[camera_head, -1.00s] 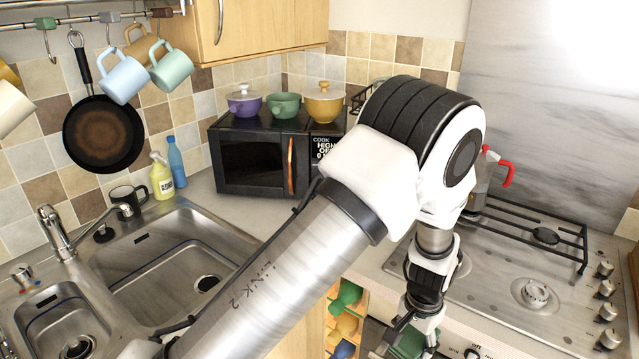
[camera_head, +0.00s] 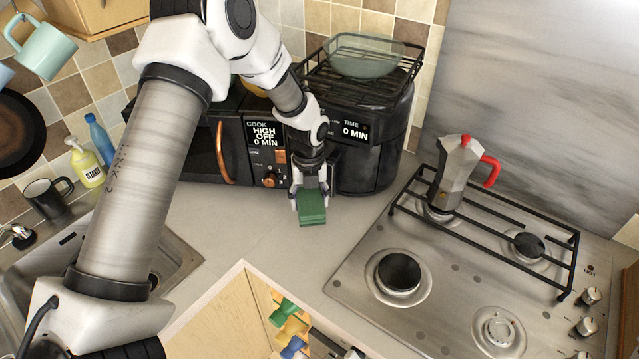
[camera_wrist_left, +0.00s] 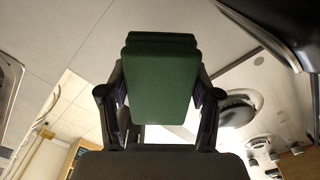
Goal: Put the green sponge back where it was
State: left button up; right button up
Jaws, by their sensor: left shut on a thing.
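The green sponge (camera_head: 312,208) is a small dark green block held in my left gripper (camera_head: 310,192). In the head view it is in front of the microwave, over the grey counter near the air fryer. In the left wrist view the sponge (camera_wrist_left: 160,75) sits between the two black fingers of the left gripper (camera_wrist_left: 160,110), which are shut on its sides. I cannot tell whether the sponge touches the counter. My right gripper is not in view.
The black microwave (camera_head: 240,150) and the air fryer (camera_head: 372,160), with a rack and glass bowl (camera_head: 365,55) on top, stand just behind. The hob (camera_head: 440,275) with a moka pot (camera_head: 457,172) is at right. An open drawer or shelf (camera_head: 290,325) is below. Bare counter (camera_head: 240,225) lies left.

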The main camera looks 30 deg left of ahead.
aim_at(310, 231)
pick_arm(q)
jog(key=shift+s+d+r, duration=0.15)
jog(key=shift+s+r, duration=0.3)
jog(key=shift+s, duration=0.2)
jog(key=shift+w, duration=0.15)
jog(key=shift+w+f, duration=0.2)
jog(key=shift+f, duration=0.15)
jog(key=shift+f+b, duration=1.9)
jog(key=shift+f, duration=1.95)
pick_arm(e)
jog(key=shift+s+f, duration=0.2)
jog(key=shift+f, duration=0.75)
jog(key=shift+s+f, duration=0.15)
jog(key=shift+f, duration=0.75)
pick_arm(q)
jog(key=shift+f, duration=0.4)
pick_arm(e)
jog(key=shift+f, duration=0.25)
pick_arm(q)
jog(key=o, duration=1.2)
jog(key=shift+o, duration=0.7)
